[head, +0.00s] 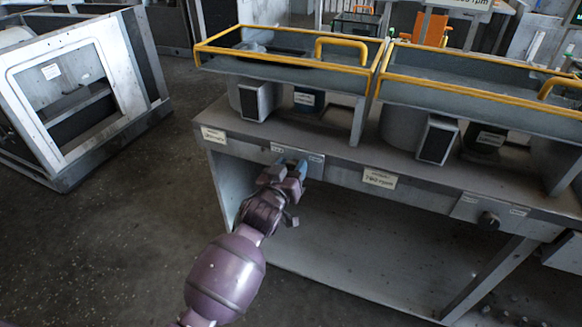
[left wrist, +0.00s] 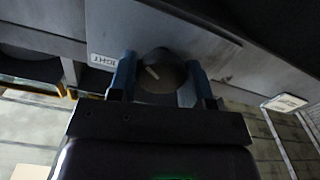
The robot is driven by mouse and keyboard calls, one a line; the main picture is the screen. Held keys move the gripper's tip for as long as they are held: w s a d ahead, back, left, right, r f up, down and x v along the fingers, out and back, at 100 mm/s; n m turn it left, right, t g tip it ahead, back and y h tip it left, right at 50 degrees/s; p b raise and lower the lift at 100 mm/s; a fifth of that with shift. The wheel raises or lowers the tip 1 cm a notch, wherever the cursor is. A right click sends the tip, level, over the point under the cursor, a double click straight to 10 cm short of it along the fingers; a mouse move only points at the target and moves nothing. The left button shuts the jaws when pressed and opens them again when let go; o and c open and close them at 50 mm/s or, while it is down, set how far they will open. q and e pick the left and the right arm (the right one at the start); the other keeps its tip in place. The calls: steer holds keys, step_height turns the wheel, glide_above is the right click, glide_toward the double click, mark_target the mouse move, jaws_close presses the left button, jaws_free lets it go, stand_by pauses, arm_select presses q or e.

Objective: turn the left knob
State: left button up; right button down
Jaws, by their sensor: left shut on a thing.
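In the left wrist view the left knob (left wrist: 161,73) is dark and round with a pale line mark, set on the grey front panel. My left gripper (left wrist: 162,80) has its two blue fingers on either side of the knob and is shut on it. In the head view my left gripper (head: 290,168) is at the front panel of the bench, left of centre, and hides the left knob. A second dark knob (head: 488,221) is on the panel farther right, with no gripper near it. My right gripper is not in view.
The grey bench (head: 350,152) carries two yellow-railed trays (head: 285,66) (head: 480,92) on top. A small label (head: 379,178) sits on its front edge between the knobs. A white-framed cabinet (head: 70,95) stands at the left. The floor (head: 120,240) in front is clear.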

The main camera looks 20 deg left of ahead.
arm_select(q)
steer(key=m, duration=0.1)
steer(key=m+p, duration=0.1)
steer(key=shift+r+m, duration=0.25)
steer(key=shift+m, duration=0.05)
steer(key=shift+d+f+m+p, duration=0.1)
steer(key=shift+m+p, duration=0.55)
steer(key=shift+m, duration=0.45)
steer(key=shift+f+m, duration=0.1)
steer(key=shift+m, duration=0.7)
steer(key=shift+m+p, duration=0.3)
steer(key=shift+f, duration=0.1)
steer(key=o, duration=0.9)
